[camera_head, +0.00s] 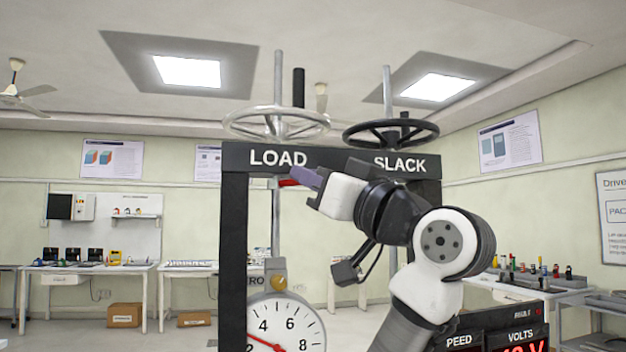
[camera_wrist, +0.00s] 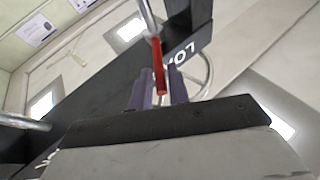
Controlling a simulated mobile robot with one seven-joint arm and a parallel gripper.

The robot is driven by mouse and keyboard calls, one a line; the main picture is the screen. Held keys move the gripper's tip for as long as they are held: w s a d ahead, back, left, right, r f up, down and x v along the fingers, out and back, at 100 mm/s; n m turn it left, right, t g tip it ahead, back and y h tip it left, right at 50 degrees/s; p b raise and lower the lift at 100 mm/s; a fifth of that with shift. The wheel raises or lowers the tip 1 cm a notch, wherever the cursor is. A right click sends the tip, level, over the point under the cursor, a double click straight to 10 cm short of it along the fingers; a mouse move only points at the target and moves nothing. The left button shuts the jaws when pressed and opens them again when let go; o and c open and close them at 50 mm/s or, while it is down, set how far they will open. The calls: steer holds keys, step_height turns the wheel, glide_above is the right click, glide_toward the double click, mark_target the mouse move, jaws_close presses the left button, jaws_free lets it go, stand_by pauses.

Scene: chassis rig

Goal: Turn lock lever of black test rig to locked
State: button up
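The black test rig (camera_head: 233,240) is an upright frame with a crossbar marked LOAD and SLACK. A red-handled lever, taken as the lock lever (camera_head: 289,183), shows just under the crossbar below LOAD, partly hidden by my gripper. In the wrist view the red handle (camera_wrist: 158,65) hangs from a metal rod, and its lower end shows between my purple fingers. My gripper (camera_head: 308,178) is raised to the crossbar, its fingers pointing left in the head view. In the wrist view the fingers (camera_wrist: 160,92) stand apart; whether either touches the handle is unclear.
A pale handwheel (camera_head: 276,122) and a black handwheel (camera_head: 391,133) sit above the crossbar. A round dial (camera_head: 287,328) hangs low inside the frame. A control box with red digits (camera_head: 495,338) stands low at right. Benches (camera_head: 88,268) line the far wall.

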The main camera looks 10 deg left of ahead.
steer(key=b+v, duration=0.5)
steer(key=v, duration=0.9)
stand_by(0.4)
